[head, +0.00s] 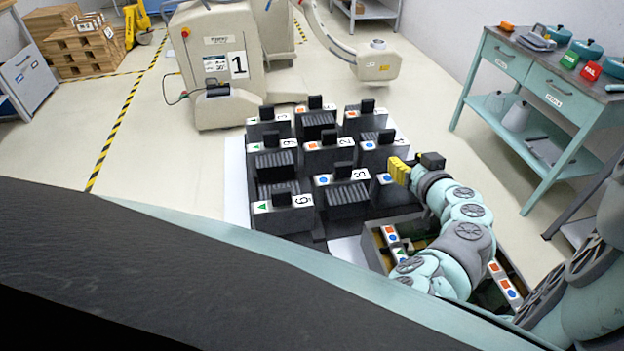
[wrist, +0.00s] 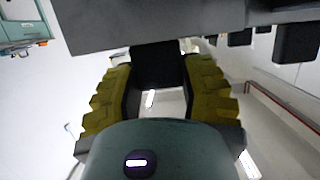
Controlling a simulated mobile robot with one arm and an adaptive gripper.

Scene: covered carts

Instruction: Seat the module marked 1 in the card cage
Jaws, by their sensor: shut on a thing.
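The card cage (head: 320,233) stands mid-floor, with several dark grey modules with black handles in rows. My gripper (head: 399,170) is at its right side, its yellow fingers at the front-right module (head: 388,179). In the wrist view, my gripper (wrist: 160,90) is shut on a black handle (wrist: 158,65) under a wide grey module face (wrist: 150,25). The held module's label shows a blue circle; its number is hidden by the fingers. I cannot tell whether it is fully down or raised. Other small label numbers are hard to read.
An open crate (head: 372,258) with labelled modules lies under my arm. A teal workbench (head: 478,85) stands right. A beige machine marked 1 (head: 215,90) stands behind the cage. Neighbouring handles (wrist: 297,42) are close.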

